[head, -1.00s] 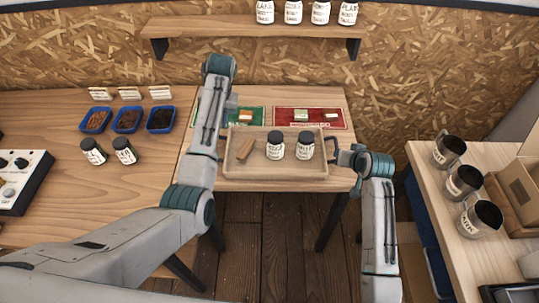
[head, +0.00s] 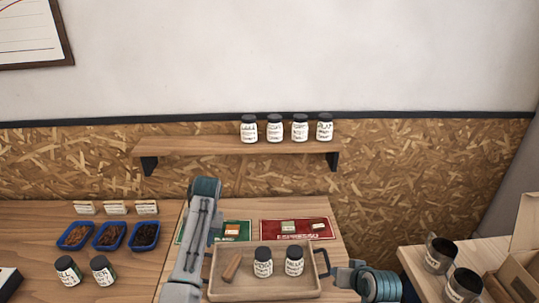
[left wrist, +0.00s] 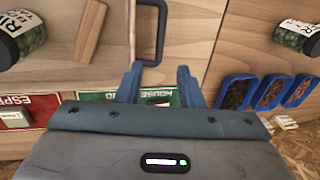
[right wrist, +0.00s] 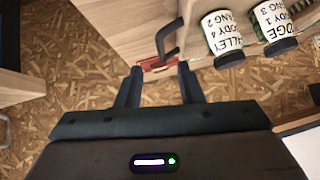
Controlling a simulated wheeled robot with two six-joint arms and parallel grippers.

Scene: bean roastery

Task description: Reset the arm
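The wooden tray (head: 262,295) sits on the middle table, holding a small wooden block (head: 232,267) and two dark-lidded jars, a left one (head: 263,262) and a right one (head: 294,261). My left gripper (left wrist: 160,82) is open and empty; the tray's dark left handle (left wrist: 161,30) lies just ahead of its fingers. In the head view my left arm covers that handle. My right gripper (right wrist: 158,82) is open and empty, with the right handle (right wrist: 167,38) just beyond its fingertips. In the head view it is beside the tray's right end.
Green and red mats (head: 295,228) with small items lie behind the tray. Blue trays of beans (head: 109,237) and two jars (head: 102,269) stand on the left. Several jars line the wall shelf (head: 240,145). Metal pitchers (head: 440,255) stand on the right counter.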

